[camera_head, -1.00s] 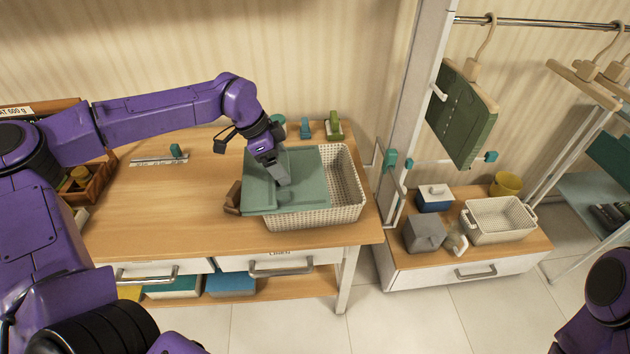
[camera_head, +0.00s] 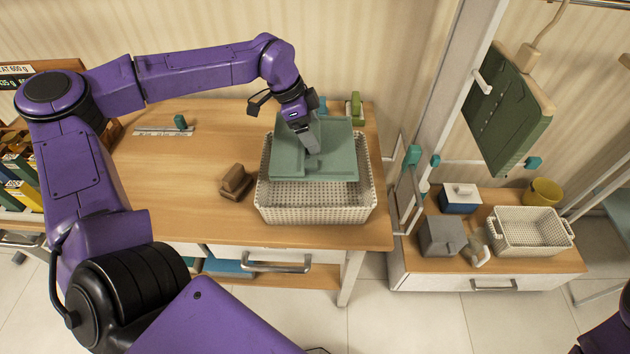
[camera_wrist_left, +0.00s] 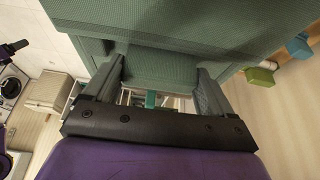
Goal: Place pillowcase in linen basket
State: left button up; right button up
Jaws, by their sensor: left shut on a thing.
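The pillowcase (camera_head: 342,166) is a flat, folded green cloth with a raised fold in its middle. My left gripper (camera_head: 311,158) points down and is shut on that fold. In the left wrist view the fold sits between the fingers (camera_wrist_left: 160,75), and the pillowcase (camera_wrist_left: 190,25) fills the top. The linen basket (camera_head: 315,215) is a pale woven, open-topped basket on the wooden table. The pillowcase lies roughly level over the basket's back and middle, hiding part of its inside. I cannot tell whether it touches the rim. My right gripper is out of view.
A brown wooden block (camera_head: 235,183) stands just left of the basket. A green item (camera_head: 355,107) is behind it. A smaller white basket (camera_head: 530,232), grey box (camera_head: 442,236) and yellow pot (camera_head: 543,192) stand on the low cabinet at right. The table's left half is mostly clear.

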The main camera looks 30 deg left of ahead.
aim_at(290, 139)
pick_arm(q)
jog(key=f+b, duration=0.1)
jog(key=f, duration=0.4)
jog(key=f+b, duration=0.1)
jog(key=f, duration=0.5)
jog(key=f+b, duration=0.1)
jog(key=f, duration=0.4)
jog(key=shift+w+f, duration=0.25)
jog(key=o, duration=1)
jog(key=shift+s, duration=0.1)
jog(key=v, duration=1.2)
jog(key=shift+b, duration=0.4)
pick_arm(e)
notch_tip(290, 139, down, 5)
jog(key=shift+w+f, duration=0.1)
pick_arm(q)
jog(key=shift+d, duration=0.1)
